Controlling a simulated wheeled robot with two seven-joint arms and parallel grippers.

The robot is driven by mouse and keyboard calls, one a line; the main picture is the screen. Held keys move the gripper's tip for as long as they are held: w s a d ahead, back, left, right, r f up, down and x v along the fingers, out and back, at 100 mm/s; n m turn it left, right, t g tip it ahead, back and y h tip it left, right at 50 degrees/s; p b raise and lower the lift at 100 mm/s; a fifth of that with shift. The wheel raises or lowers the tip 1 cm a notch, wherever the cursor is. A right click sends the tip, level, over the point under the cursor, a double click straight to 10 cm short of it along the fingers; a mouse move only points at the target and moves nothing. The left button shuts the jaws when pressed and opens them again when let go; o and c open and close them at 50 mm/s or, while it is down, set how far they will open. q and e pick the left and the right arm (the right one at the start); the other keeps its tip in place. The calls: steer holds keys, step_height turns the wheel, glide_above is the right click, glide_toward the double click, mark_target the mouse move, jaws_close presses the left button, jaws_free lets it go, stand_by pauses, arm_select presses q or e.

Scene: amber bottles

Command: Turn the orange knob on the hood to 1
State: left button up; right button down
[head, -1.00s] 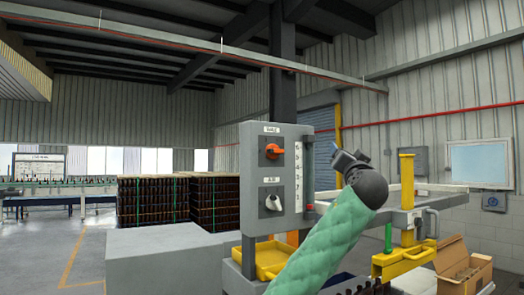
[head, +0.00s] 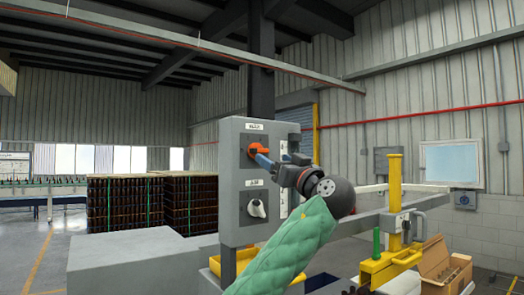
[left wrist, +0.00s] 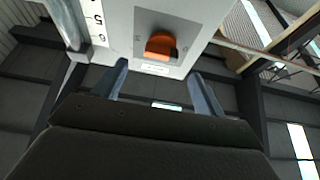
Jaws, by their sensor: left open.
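The orange knob (head: 253,150) is on the upper part of a grey control panel (head: 233,190), under a small label. A white knob (head: 257,208) sits below it under another label. My left gripper (head: 262,160) is just to the right of the orange knob and partly overlaps it in the head view. In the left wrist view the orange knob (left wrist: 161,45) lies ahead of the two blue-grey fingers (left wrist: 160,85), which are open with nothing between them. I cannot tell whether a finger touches the knob. My right gripper is not in view.
A yellow stand with a green post (head: 376,243) and an open cardboard box (head: 440,265) are at the lower right. A grey block (head: 130,255) is at the lower left. Stacks of dark bottles (head: 125,203) stand behind it.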

mark_target(262, 150)
arm_select(q)
steer(key=shift+p+x, duration=0.55)
steer(key=shift+x, duration=0.45)
steer(key=p+x, duration=0.1)
steer(key=x, duration=0.1)
steer(key=p+x, duration=0.1)
steer(key=shift+w+a+r+p, duration=0.15)
steer(key=shift+a+r+p, duration=0.05)
steer(key=shift+r+p, duration=0.2)
steer(key=shift+w+a, duration=0.25)
steer(key=shift+w, duration=0.2)
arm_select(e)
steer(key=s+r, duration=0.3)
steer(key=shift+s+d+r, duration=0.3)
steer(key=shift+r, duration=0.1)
arm_select(q)
steer(key=c, duration=1)
